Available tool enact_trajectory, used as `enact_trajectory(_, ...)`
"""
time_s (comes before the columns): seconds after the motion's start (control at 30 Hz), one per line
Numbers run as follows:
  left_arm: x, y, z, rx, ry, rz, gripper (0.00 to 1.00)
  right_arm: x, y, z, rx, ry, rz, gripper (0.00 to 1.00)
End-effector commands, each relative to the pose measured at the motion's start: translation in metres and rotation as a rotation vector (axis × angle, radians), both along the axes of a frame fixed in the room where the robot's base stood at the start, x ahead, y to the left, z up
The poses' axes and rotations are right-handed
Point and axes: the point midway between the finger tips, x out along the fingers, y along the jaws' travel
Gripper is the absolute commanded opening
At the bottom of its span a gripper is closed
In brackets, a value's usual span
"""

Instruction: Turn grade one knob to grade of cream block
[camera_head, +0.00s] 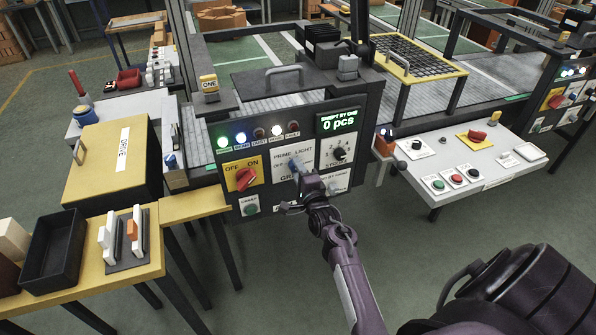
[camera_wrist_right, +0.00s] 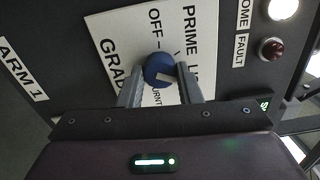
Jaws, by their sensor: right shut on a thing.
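The blue grade knob (camera_head: 295,164) sits on a white plate marked PRIME, LIGHT and OFF on the dark control panel (camera_head: 228,207). In the right wrist view the round blue knob (camera_wrist_right: 158,68) has a pale pointer mark; the label it points to is unclear. My right gripper (camera_head: 298,180) is at this plate; in the wrist view its two fingers (camera_wrist_right: 160,84) close on the knob from either side. The lower part of the plate is hidden behind the gripper. A cream block (camera_head: 13,239) is at the left edge. My left gripper is not in view.
A red OFF/ON switch (camera_head: 245,179) is left of the plate and a black dial (camera_head: 340,152) right of it. Indicator lamps (camera_head: 258,133) line the panel above. A black tray (camera_head: 52,246) stands on the yellow table at left. A white button console (camera_head: 465,165) is at right.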

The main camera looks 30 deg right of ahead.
Motion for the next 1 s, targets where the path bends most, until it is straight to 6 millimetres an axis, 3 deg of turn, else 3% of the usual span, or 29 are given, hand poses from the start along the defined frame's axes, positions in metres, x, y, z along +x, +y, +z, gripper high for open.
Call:
enact_trajectory(0.27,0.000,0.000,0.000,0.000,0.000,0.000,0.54,0.000,-0.001,0.000,0.000,0.000,-0.002,0.09)
enact_trajectory(0.3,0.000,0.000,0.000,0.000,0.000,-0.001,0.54,0.000,-0.001,0.000,-0.001,0.000,-0.002,0.33)
enact_trajectory(0.47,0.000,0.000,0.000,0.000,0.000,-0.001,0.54,0.000,0.000,0.000,-0.001,0.000,-0.001,0.53)
enact_trajectory(0.77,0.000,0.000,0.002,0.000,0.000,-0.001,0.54,-0.002,0.000,0.001,-0.001,0.001,-0.001,0.53)
enact_trajectory(1.0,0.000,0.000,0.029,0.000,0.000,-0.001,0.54,-0.034,0.008,0.004,0.000,0.005,-0.001,0.53)
